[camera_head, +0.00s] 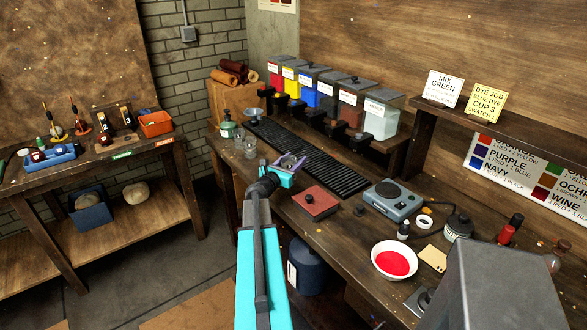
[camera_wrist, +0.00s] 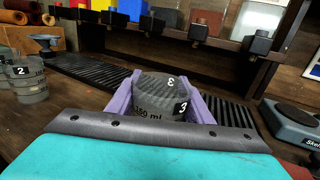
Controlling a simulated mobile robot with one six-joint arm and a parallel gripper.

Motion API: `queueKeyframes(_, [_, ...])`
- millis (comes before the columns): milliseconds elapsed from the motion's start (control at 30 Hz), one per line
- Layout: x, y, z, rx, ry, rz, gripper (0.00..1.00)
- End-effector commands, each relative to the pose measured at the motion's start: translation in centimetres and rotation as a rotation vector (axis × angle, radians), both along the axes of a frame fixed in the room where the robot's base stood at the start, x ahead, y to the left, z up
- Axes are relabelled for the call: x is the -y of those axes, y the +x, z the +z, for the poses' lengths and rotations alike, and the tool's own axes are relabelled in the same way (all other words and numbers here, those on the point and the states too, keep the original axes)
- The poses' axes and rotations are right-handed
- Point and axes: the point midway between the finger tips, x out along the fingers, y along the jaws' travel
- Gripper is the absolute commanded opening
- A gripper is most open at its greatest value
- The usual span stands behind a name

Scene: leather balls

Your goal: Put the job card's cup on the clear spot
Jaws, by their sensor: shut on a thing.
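The yellow job card (camera_head: 487,103) stands on the shelf at the right and reads "DYE JOB", "CUP 3". My gripper (camera_head: 292,163) is over the long bench, by the near edge of the black ribbed strip (camera_head: 318,163). In the wrist view my gripper (camera_wrist: 155,100) has its purple fingers shut on either side of a grey, see-through cup (camera_wrist: 150,100) marked 3 and "ml". The cup looks upright; its lower part is hidden, and I cannot tell whether it touches the bench (camera_wrist: 75,120). Cup 2 (camera_wrist: 28,82) stands apart at the left. No marked clear spot is distinguishable.
Several coloured dispensers (camera_head: 325,85) stand behind the strip. Two clear cups (camera_head: 244,144) and a green bottle (camera_head: 228,125) stand left of my gripper.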

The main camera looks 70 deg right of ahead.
Motion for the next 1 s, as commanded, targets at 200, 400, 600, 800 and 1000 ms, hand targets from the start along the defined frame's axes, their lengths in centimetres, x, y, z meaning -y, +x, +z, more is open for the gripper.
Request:
queueKeyframes(200, [0.8, 0.2, -0.7, -0.003, 0.003, 0.0, 0.25])
queueKeyframes(400, [0.8, 0.2, -2.7, -0.003, 0.002, 0.0, 0.25])
queueKeyframes(600, [0.8, 0.2, -3.5, -0.001, 0.0, 0.0, 0.25])
queueKeyframes(800, [0.7, 0.2, -3.6, 0.0, -0.001, 0.0, 0.25])
queueKeyframes(1000, [0.7, 0.2, -3.9, 0.0, 0.0, 0.0, 0.25])
